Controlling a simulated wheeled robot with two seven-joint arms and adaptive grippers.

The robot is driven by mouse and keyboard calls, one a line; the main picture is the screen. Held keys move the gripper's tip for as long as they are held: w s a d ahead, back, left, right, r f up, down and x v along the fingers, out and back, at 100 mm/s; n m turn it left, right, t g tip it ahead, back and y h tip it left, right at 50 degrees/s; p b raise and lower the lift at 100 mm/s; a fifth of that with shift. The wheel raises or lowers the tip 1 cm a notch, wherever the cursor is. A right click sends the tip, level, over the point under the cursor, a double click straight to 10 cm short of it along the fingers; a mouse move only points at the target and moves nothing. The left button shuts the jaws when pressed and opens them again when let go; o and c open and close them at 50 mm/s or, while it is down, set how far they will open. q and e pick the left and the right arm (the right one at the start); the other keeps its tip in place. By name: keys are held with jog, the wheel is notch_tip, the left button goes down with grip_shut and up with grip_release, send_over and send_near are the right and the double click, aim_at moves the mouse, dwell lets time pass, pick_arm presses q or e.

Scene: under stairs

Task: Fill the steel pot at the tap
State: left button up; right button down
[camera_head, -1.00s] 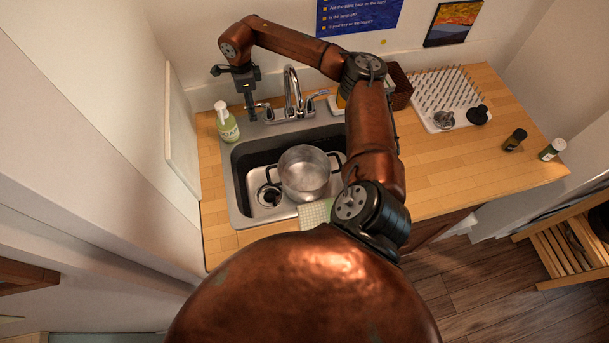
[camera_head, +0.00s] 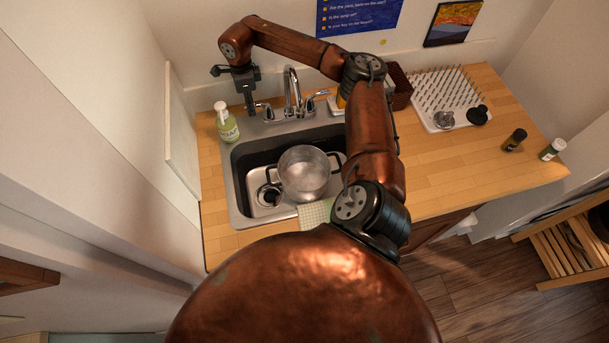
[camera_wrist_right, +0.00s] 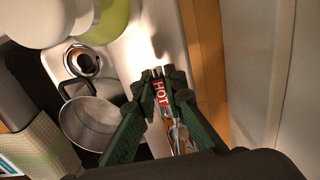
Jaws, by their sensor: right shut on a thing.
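The steel pot (camera_head: 304,174) stands upright in the sink basin, below the chrome tap spout (camera_head: 291,88). It also shows in the right wrist view (camera_wrist_right: 92,122). I cannot tell whether water is in it or running. My right gripper (camera_head: 249,108) points down at the left tap handle (camera_head: 265,110). In the right wrist view my right gripper (camera_wrist_right: 158,76) is shut on the handle with the red HOT label (camera_wrist_right: 162,93). The far handle (camera_head: 317,95) is free. My left gripper is not in view.
A green soap bottle (camera_head: 227,122) stands left of my right gripper. A checked cloth (camera_head: 314,214) lies at the sink's front edge. A drying rack (camera_head: 445,95) and two small bottles (camera_head: 515,140) (camera_head: 552,149) stand right. The right counter is mostly clear.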

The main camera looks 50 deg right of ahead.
jog(key=s+n, duration=0.1)
jog(key=n, duration=0.1)
jog(key=s+n, duration=0.1)
jog(key=n, duration=0.2)
jog(key=shift+s+a, duration=0.2)
jog(key=shift+a, duration=0.2)
jog(key=shift+s+a+n, duration=0.15)
jog(key=shift+s+n, duration=0.25)
jog(key=shift+n, duration=0.7)
jog(key=shift+s, duration=0.1)
jog(key=shift+s+n, duration=0.35)
jog(key=shift+n, duration=0.55)
dwell(5.0)
